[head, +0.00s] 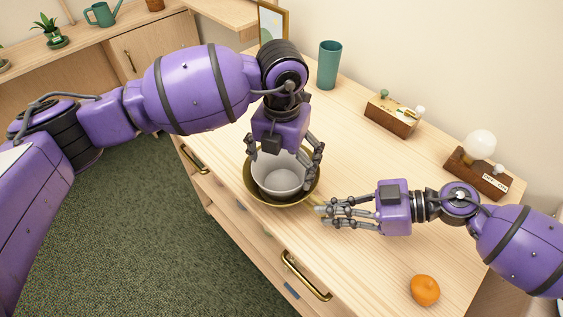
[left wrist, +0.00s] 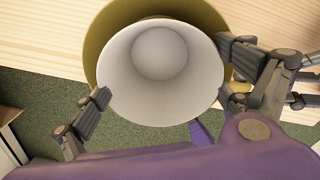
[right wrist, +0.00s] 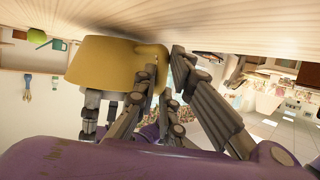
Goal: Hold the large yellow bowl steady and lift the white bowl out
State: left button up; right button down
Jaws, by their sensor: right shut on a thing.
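The large yellow bowl (head: 272,203) stands on the wooden top near its front edge. The white bowl (head: 282,182) is inside it, its rim above the yellow one; I cannot tell whether it rests on the bottom. My left gripper (head: 284,160) is over the bowls, fingers spread on either side of the white bowl, also visible in the left wrist view (left wrist: 162,78). I see no clear grip there. My right gripper (head: 322,212) is shut on the right side of the yellow bowl, which also shows in the right wrist view (right wrist: 105,60).
A teal cup (head: 329,65) and a picture frame (head: 272,22) stand at the back. A wooden block with brass parts (head: 393,115) and a bulb lamp (head: 480,150) are at the right. An orange fruit (head: 425,290) lies near the front.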

pick_arm(q)
notch_tip(320, 180, up, 11)
dwell(1.6)
pick_arm(e)
jog(key=c, duration=1.8)
grip_release()
jog(key=shift+o, duration=0.2)
jog(key=shift+d, duration=0.1)
jog(key=v, duration=1.2)
